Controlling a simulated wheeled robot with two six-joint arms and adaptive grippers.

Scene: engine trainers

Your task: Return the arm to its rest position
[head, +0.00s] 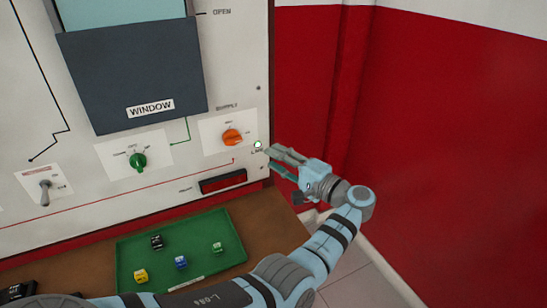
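My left arm (330,245) reaches in from the bottom edge toward the right side of the white trainer panel (80,120). My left gripper (270,160) is at its end, near the panel's right edge. Its two fingers are apart and nothing shows between them. It is just right of and below a small lit lamp (258,144), to the right of the orange supply knob (232,137). I cannot tell whether a fingertip touches the panel. My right gripper is not in view.
A green tray (130,250) with several small coloured blocks stands on the brown bench (272,215) below the panel. The panel also bears a green knob (138,160), a toggle switch (45,192) and a dark window flap (140,70). A red wall (460,130) stands right.

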